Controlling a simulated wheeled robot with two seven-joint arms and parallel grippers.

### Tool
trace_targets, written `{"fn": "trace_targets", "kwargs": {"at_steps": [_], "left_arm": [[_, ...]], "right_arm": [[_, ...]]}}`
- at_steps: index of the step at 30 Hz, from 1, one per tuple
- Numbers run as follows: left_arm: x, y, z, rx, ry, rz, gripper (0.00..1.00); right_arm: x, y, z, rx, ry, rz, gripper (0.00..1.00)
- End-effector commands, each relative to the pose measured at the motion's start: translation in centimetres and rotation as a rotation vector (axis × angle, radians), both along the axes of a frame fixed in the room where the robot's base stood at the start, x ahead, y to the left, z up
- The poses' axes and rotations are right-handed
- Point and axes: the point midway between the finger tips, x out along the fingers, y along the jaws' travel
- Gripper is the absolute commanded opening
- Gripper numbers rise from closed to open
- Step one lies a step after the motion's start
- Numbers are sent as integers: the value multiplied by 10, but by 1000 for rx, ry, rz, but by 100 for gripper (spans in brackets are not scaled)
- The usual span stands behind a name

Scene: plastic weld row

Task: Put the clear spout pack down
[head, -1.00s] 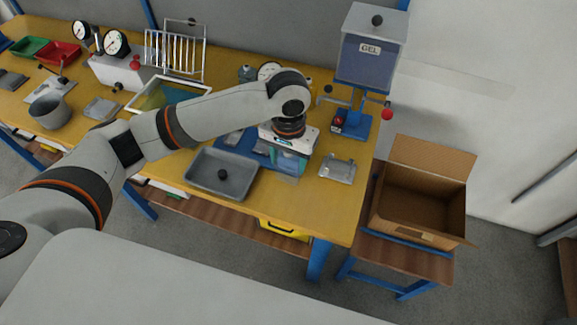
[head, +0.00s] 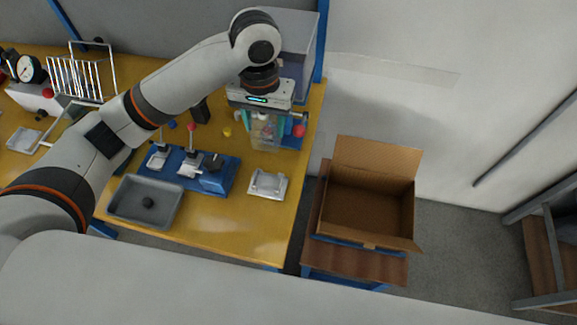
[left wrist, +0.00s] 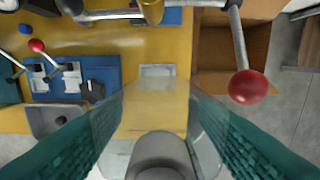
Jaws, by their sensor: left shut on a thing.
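My left gripper (head: 266,116) points down and is shut on the clear spout pack (head: 265,132). The pack is see-through and hangs above the back right part of the yellow bench, in front of the blue base of the gel dispenser. In the left wrist view the gripper's teal pads (left wrist: 155,128) stand on both sides of the pack (left wrist: 160,100), with a grey rounded part at the bottom of the picture. The pack's lower edge is hard to make out. My right gripper is not in view.
A small grey metal cradle (head: 267,184) sits near the bench's right edge. A blue fixture with levers (head: 216,178) and a grey tray (head: 165,207) lie to its left. An open, empty-looking cardboard box (head: 368,195) stands on a low wooden stand at the right. A red ball-ended lever (left wrist: 248,87) is close.

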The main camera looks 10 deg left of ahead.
Motion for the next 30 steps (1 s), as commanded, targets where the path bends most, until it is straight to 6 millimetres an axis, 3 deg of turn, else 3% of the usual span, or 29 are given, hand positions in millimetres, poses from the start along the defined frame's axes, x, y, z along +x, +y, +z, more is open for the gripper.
{"fn": "trace_targets", "kwargs": {"at_steps": [5, 11, 16, 22, 30], "left_arm": [[-2, 2, -30, 4, 8, 4, 31], [-2, 2, -84, 4, 7, 4, 31], [-2, 2, -121, 3, 4, 3, 31], [-2, 2, -140, 2, 2, 2, 31], [-2, 2, -174, 2, 2, 3, 31]], "right_arm": [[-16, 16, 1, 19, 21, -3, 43], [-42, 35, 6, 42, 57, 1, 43], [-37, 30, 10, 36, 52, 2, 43], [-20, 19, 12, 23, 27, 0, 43], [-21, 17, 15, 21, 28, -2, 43]]}}
